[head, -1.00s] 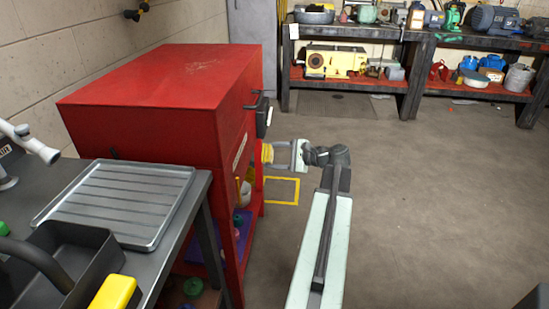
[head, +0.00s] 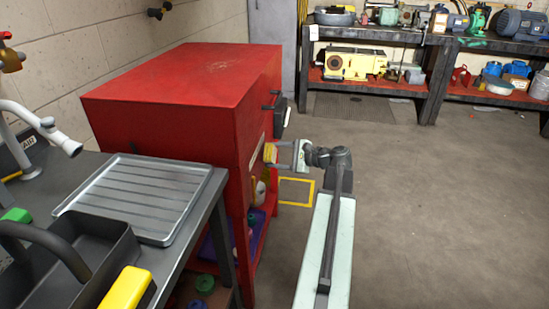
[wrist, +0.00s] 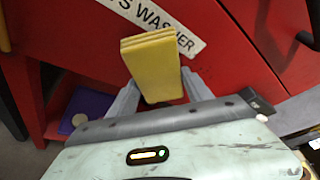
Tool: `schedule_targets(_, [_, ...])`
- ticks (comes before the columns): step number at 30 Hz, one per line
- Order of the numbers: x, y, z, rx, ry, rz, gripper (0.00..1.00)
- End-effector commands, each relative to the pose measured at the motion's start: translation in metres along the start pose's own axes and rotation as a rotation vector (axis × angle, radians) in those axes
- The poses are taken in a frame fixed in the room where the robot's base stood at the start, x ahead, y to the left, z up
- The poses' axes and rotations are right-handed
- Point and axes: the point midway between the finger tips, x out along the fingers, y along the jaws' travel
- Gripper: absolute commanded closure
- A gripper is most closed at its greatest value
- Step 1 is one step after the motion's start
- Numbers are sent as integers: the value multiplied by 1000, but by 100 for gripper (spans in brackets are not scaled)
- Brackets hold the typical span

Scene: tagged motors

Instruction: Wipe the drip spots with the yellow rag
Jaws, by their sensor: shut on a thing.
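The yellow rag (wrist: 152,65) is a folded, layered pad between the two grey fingers of my gripper (wrist: 158,95) in the wrist view. My gripper is shut on it. In the head view my gripper (head: 285,157) holds the rag (head: 270,153) beside the right side of the red parts washer (head: 190,90). In the wrist view the rag is in front of the washer's white label (wrist: 160,25) and covers part of it. I cannot tell whether it touches the washer. I cannot make out any drip spots; pale scuffs show on the washer's red top.
A grey ribbed tray (head: 140,200) and a dark tote (head: 80,260) with a yellow item (head: 127,288) are on the bench at left. Bottles stand on the washer's lower shelf. A yellow floor outline (head: 297,192) lies beyond my arm. The floor at right is clear.

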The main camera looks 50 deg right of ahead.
Motion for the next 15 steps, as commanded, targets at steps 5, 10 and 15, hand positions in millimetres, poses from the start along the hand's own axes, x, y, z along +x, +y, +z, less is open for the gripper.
schedule_targets(5, [2, 0, 1, 0, 0, 0, 74])
schedule_targets(10, [5, 0, 2, 0, 0, -1, 74])
schedule_targets(15, [8, 0, 3, 0, 1, -1, 74])
